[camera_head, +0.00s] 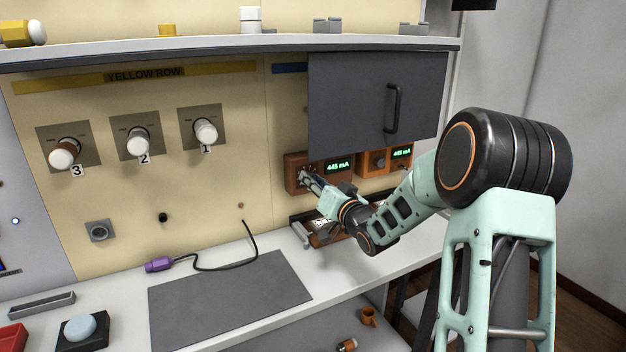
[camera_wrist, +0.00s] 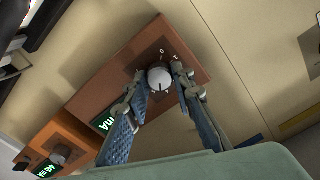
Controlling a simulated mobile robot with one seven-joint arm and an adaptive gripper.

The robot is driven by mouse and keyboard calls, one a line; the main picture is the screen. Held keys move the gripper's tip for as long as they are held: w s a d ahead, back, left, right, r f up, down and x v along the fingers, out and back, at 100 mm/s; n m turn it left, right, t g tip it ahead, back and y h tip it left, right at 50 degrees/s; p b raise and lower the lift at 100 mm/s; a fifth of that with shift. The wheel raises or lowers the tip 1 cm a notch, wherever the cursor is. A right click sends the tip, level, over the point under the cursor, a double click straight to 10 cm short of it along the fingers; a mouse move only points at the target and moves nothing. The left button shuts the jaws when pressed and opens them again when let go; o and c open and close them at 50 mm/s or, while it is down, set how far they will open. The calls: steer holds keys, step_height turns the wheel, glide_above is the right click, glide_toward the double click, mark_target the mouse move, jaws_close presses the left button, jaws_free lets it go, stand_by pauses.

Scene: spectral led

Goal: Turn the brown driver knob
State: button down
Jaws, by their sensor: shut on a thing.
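The brown driver (camera_head: 293,181) is a box on the back panel, with a lit green display (camera_head: 338,166) reading 445 mA. My gripper (camera_head: 306,179) reaches it from the front right. The wrist view shows the brown driver (camera_wrist: 103,86) tilted, with its round silver-grey knob (camera_wrist: 160,77) carrying a dark pointer line. My gripper's fingers (camera_wrist: 161,82) lie on either side of the knob, shut on it. Dial marks, including a 0 and a 1, show beside the knob. In the head view the knob is mostly hidden by my gripper.
An orange driver (camera_head: 375,161), also reading 445 mA, stands to the right. A dark cabinet door (camera_head: 350,105) with a handle hangs above both drivers. Knobs labelled 3, 2 and 1 sit on the left panel. A purple connector (camera_head: 159,265) with a black cable lies on the bench.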

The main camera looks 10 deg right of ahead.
stand_by(0.3)
steer(key=c, duration=1.7)
jaws_free()
steer(key=shift+o, duration=0.2)
steer(key=v, duration=1.2)
